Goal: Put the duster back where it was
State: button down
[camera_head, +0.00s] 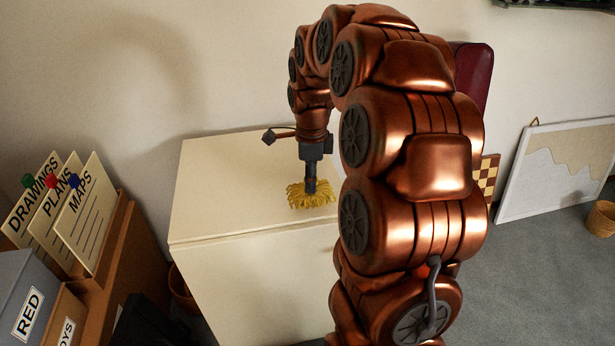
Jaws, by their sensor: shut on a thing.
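The duster (311,197) has a yellow, shaggy head, which sits low at the top of the cream cabinet (225,192). It looks to be at or very near the surface; I cannot tell whether it touches. My gripper (311,174) points straight down above the yellow head and is shut on the duster, whose handle is mostly hidden by the gripper. My copper arm covers the right part of the cabinet top.
On the left, upright cards (75,210) marked DRAWINGS, PLANS and MAPS stand beside a grey box (22,300) marked RED. A checkered board (488,178) and a framed panel (555,170) lean at the right. The cabinet's left top is clear.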

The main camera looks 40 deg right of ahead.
jog(key=w, duration=0.1)
jog(key=w+d, duration=0.1)
jog(key=w, duration=0.1)
jog(key=shift+w+d+f, duration=0.2)
jog(key=shift+w+d, duration=0.05)
jog(key=shift+d, duration=0.05)
jog(key=shift+w, duration=0.1)
jog(key=shift+w+d+f+p, duration=0.15)
jog(key=shift+p, duration=0.2)
jog(key=shift+f+p, duration=0.3)
jog(key=shift+f, duration=1.35)
jog(key=shift+f, duration=0.2)
jog(key=c, duration=0.8)
grip_release()
jog(key=shift+o, duration=0.2)
jog(key=shift+r, duration=0.15)
